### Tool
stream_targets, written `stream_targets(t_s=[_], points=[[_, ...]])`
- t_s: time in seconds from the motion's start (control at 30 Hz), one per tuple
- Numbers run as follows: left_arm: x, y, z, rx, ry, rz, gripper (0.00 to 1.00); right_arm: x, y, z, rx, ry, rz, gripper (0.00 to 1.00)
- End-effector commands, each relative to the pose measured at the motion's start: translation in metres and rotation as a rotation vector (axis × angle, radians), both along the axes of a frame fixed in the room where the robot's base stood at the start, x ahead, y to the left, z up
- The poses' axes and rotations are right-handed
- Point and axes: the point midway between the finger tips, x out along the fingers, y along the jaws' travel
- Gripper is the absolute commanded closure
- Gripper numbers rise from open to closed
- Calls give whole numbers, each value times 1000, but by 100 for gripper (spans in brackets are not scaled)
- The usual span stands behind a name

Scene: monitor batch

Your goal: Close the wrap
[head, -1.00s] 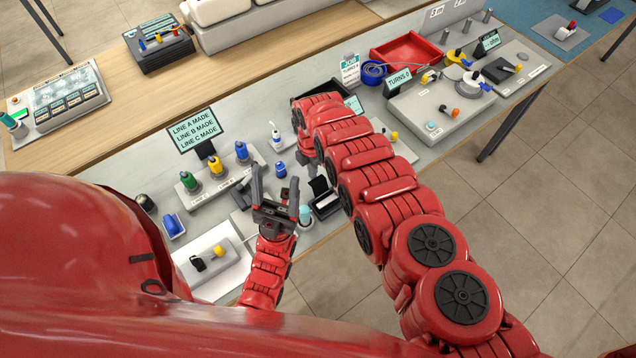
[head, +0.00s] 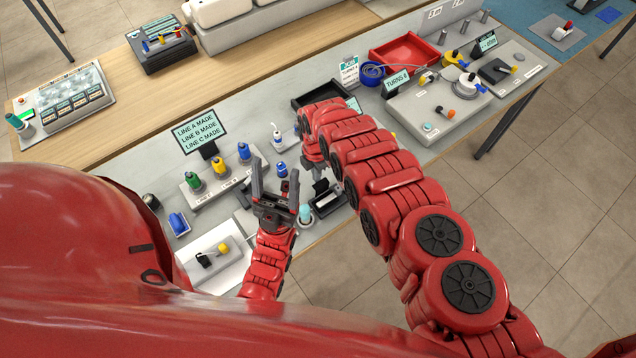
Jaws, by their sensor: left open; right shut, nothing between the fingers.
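A small open black case (head: 328,203), which may be the wrap, lies near the bench's front edge, with a dark upright flap behind it. I cannot make out its contents. My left gripper (head: 274,182) is open and empty, its two fingers pointing up in the picture, left of the case. My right arm bends over the bench from the right, and its gripper (head: 318,172) points down just behind the case. It is small and partly hidden by its arm. It looks shut with nothing in it, and I cannot tell whether it touches the flap.
A cyan-topped item (head: 305,213) stands between the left gripper and the case. A rack with green, yellow and blue bottles (head: 218,172) and a line sign (head: 200,132) are to the left. A black tray (head: 322,94) and red tray (head: 404,54) lie behind.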

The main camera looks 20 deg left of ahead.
Motion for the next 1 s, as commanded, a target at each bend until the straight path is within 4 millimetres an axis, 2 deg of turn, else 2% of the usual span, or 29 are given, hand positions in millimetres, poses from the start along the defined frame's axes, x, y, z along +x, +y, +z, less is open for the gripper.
stream_targets(t_s=[0.27,0.53,0.87,1.0], points=[[0,0,1,0,0,0,34,0,0,0,1,-1,0,100],[0,0,17,0,0,0,34,-5,-5,7,2,-3,0,100],[0,0,17,0,0,0,34,-6,-7,4,2,-3,0,100],[0,0,23,0,0,0,34,-9,-11,6,-1,1,0,100]])
